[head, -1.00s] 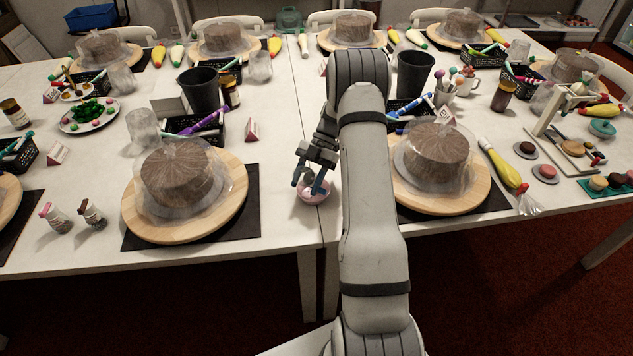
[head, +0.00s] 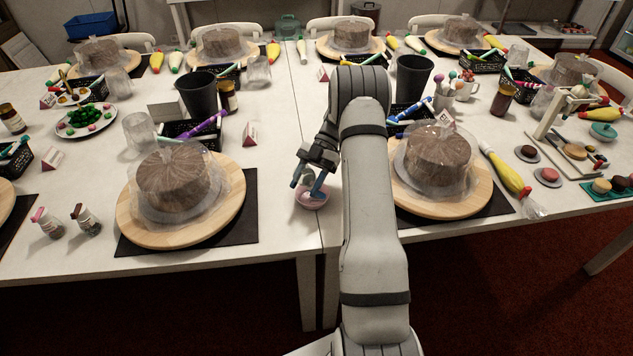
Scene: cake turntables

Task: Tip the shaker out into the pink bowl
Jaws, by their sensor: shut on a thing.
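My gripper (head: 308,188) is low over the pink bowl (head: 314,203), near the table's front edge between two cake turntables. Its blue-tipped fingers are shut on a small, pale thing, likely the shaker (head: 307,177). The fingers and wrist hide most of it, so I cannot tell how far it is tilted or whether anything is coming out. The bowl's inside is mostly hidden by the fingers.
A wrapped cake on a wooden turntable (head: 133,218) stands left; another turntable (head: 478,200) stands right. Two other small shakers, pink-capped (head: 48,224) and brown-capped (head: 86,220), stand far left. A black cup (head: 198,95) is behind. Bare table lies just left of the bowl.

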